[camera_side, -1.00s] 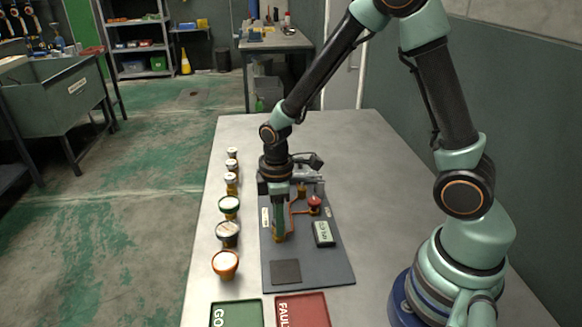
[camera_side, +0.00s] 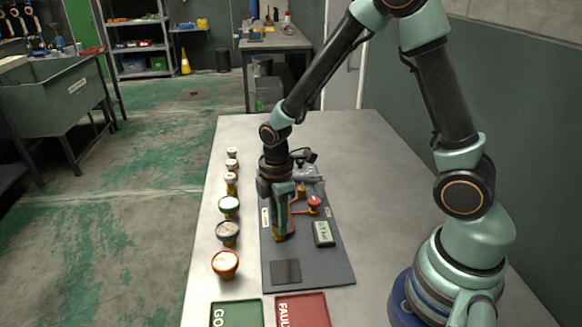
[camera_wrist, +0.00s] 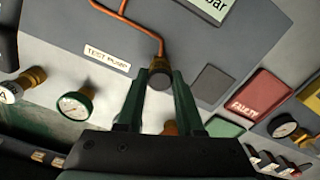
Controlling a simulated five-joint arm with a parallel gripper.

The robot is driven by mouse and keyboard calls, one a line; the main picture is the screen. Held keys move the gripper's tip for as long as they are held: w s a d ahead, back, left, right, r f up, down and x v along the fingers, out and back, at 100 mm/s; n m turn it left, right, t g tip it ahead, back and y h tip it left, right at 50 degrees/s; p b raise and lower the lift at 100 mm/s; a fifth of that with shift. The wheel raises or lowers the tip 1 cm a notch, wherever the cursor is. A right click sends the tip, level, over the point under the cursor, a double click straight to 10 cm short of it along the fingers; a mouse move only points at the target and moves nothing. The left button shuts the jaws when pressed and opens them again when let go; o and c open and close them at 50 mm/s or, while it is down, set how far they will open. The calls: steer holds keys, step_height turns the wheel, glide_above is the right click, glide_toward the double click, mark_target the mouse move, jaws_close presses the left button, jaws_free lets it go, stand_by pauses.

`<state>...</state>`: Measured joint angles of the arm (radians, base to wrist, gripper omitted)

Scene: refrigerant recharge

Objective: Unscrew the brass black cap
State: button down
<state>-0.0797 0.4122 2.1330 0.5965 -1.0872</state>
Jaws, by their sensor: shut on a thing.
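The dark cap (camera_wrist: 159,80) sits on a brass fitting (camera_wrist: 158,63) at the end of a copper pipe, in the upper middle of the wrist view. My gripper (camera_wrist: 158,84) has its two green fingers on either side of the cap, shut on it. In the side view my gripper (camera_side: 281,228) points down at the left part of the grey panel (camera_side: 310,265). The cap is mostly hidden there behind the fingers; some brass shows at their tips. I cannot tell how far the cap is turned.
Several gauges, one a white-faced gauge with an orange rim (camera_side: 225,264), stand in a row left of the panel. A digital readout (camera_side: 324,234) and a red knob (camera_side: 314,201) are on the panel. A green tray (camera_side: 236,304) and a red tray (camera_side: 301,297) lie in front.

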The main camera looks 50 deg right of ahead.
steer(key=n, duration=0.2)
steer(key=shift+n, duration=0.3)
steer(key=shift+r, duration=2.5)
